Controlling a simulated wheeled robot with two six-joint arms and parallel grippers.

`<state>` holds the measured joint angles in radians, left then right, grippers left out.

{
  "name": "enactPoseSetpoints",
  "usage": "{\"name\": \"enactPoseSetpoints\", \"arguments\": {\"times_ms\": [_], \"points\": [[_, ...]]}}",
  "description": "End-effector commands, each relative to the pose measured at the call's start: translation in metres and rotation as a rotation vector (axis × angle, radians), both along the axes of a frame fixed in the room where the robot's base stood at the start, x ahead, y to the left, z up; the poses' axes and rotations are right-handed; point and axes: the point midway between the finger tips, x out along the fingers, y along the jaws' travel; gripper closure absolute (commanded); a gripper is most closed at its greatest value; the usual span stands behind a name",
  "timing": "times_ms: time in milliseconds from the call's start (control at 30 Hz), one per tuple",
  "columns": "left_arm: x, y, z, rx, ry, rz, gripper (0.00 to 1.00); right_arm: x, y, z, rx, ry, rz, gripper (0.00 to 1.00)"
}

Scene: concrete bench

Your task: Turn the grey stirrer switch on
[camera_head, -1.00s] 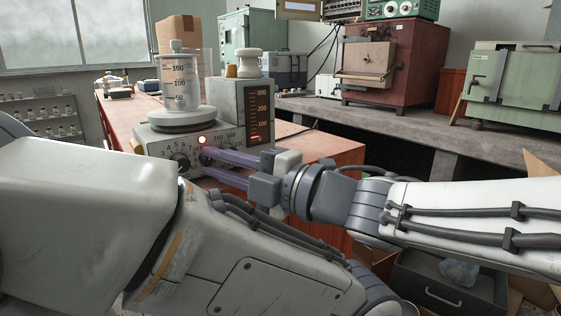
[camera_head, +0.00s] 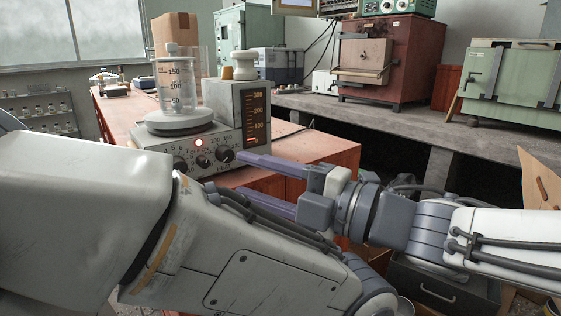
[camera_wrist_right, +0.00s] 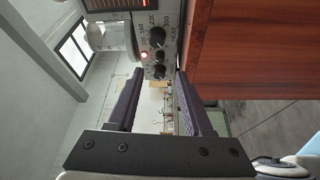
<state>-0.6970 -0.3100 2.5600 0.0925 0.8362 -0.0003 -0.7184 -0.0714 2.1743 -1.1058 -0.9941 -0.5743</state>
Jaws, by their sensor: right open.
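The grey stirrer (camera_head: 160,142) stands on the red-brown bench, with a lit red lamp (camera_head: 199,142) on its sloped front panel. A small dark control (camera_head: 203,161) sits under the lamp between two black knobs; its exact position is too small to read. In the right wrist view the panel (camera_wrist_right: 170,48) shows sideways, with its knobs and the lit lamp. My right gripper (camera_head: 240,176) is open and empty, right of the panel and apart from the controls. Its two purple fingers also show in the right wrist view (camera_wrist_right: 158,76). My left gripper is out of view.
A beaker (camera_head: 176,85) stands on the stirrer's round plate. A grey box with an orange scale (camera_head: 255,118) stands behind the panel's right side. Bare bench top (camera_head: 310,147) lies to the right. My own pale arm links fill the lower left foreground.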

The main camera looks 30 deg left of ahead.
Motion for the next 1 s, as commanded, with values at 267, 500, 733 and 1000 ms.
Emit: {"name": "enactPoseSetpoints", "arguments": {"times_ms": [267, 500, 733, 1000], "points": [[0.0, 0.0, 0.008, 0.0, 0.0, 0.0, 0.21, 0.0, -0.035, -0.001, 0.0, 0.001, -0.003, 0.49], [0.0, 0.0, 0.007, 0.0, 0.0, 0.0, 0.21, 0.0, -0.037, -0.002, 0.0, 0.001, 0.0, 0.49], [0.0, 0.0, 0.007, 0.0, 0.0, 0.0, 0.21, 0.0, -0.037, -0.002, 0.0, 0.001, 0.0, 0.49], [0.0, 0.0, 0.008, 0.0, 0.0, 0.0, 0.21, 0.041, -0.046, -0.019, -0.044, 0.157, -0.22, 0.49]]}}
